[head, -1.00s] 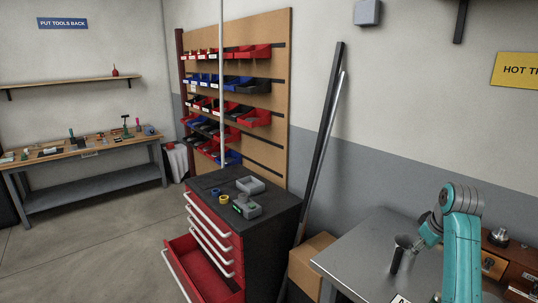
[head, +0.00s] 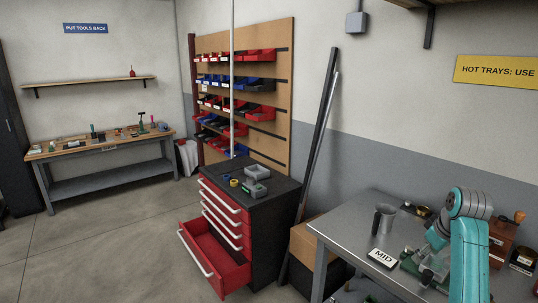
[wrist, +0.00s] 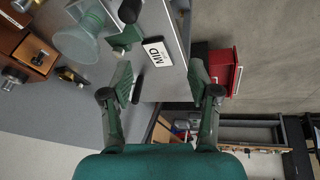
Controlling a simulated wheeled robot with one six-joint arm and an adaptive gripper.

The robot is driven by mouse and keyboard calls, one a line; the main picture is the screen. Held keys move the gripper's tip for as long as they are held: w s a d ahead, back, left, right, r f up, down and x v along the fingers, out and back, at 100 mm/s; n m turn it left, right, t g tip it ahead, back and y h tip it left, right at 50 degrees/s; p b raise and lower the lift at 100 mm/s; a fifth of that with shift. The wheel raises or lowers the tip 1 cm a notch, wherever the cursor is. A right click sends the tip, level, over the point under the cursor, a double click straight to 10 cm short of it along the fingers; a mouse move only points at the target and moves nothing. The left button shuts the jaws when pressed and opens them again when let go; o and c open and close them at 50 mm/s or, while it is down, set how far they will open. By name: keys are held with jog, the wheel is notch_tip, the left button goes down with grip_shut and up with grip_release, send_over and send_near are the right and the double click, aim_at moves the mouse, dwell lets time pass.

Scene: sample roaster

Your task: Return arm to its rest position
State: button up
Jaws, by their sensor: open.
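My teal arm is at the right of the head view, bent over the grey metal bench (head: 352,208). My gripper (head: 432,272) is low over the bench's right part, partly hidden among green and grey things. In the wrist view my gripper (wrist: 160,84) is open, its two green-padded fingers wide apart with nothing between them.
A wooden box with drawers (head: 500,242) stands behind my arm. A red tool chest (head: 228,215) with its bottom drawer pulled out is left of the bench. Dark and metal bars (head: 318,140) lean on the wall. The floor at the left is clear.

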jog(key=s+a+f+m+t, duration=0.1)
jog(key=s+a+f, duration=0.25)
jog(key=f, duration=0.65)
jog(key=s+a+f+t, duration=0.1)
jog(key=s+a+f, duration=0.3)
jog(key=f, duration=0.6)
jog(key=s+a+f+m+t, duration=0.1)
jog(key=s+a+f+t, duration=0.2)
jog(key=s+a+f, duration=0.75)
jog(key=s+a+r+m+t, duration=0.1)
jog(key=s+a, duration=0.2)
jog(key=s, duration=0.9)
jog(key=s+a+r+t, duration=0.1)
jog(key=s+a, duration=0.1)
jog(key=s, duration=0.9)
jog(key=s+a+r+m+t, duration=0.1)
jog(key=s+a+r+t, duration=0.2)
jog(key=s+r, duration=1.2)
jog(key=shift+s+r, duration=0.3)
jog(key=shift+s, duration=0.3)
